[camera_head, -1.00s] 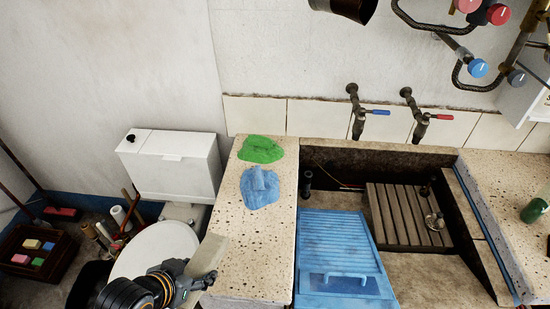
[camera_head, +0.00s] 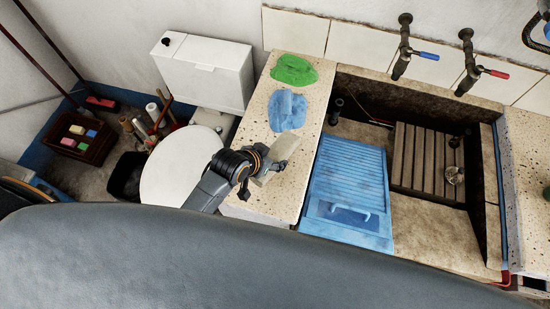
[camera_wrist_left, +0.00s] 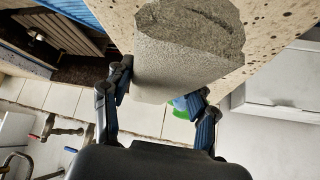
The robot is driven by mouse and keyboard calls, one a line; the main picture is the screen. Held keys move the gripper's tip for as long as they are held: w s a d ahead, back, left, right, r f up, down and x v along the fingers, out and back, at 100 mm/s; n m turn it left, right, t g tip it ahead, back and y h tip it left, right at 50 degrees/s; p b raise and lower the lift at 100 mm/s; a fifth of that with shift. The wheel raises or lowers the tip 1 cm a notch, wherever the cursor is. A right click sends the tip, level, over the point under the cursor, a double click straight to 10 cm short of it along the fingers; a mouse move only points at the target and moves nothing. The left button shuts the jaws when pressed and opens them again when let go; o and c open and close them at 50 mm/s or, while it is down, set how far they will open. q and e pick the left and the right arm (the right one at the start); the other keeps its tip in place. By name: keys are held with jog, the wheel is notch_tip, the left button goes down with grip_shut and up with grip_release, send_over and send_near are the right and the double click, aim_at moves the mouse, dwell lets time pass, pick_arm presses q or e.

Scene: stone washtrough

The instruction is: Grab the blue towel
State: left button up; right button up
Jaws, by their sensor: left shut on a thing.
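The blue towel (camera_head: 287,110) lies crumpled on the speckled stone ledge (camera_head: 262,205), just in front of a green cloth (camera_head: 294,69). My left gripper (camera_head: 258,166) is over the ledge's left edge, nearer to me than the towel and apart from it. It is shut on a pale grey-beige block (camera_head: 279,157). In the left wrist view the block (camera_wrist_left: 180,60) sits between the two fingers of the gripper (camera_wrist_left: 160,88). A bit of the blue towel (camera_wrist_left: 180,103) shows behind the right-hand finger there, mostly hidden. My right gripper is not in view.
Right of the ledge is the stone trough with a blue washboard (camera_head: 347,185) and a wooden slatted rack (camera_head: 424,158). Two taps (camera_head: 403,45) stick out above it. A white toilet (camera_head: 185,165) stands left. A large dark grey shape fills the bottom of the head view.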

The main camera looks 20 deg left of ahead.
pick_arm(q)
jog(key=shift+w+d+f, duration=0.15)
jog(key=shift+w+f, duration=0.2)
jog(key=shift+f, duration=0.1)
jog(key=shift+w+d+f, duration=0.1)
jog(key=shift+d+f, duration=0.05)
jog(key=shift+f, duration=1.6)
jog(key=shift+f, duration=0.2)
jog(key=o, duration=1.2)
jog(key=shift+r, duration=0.1)
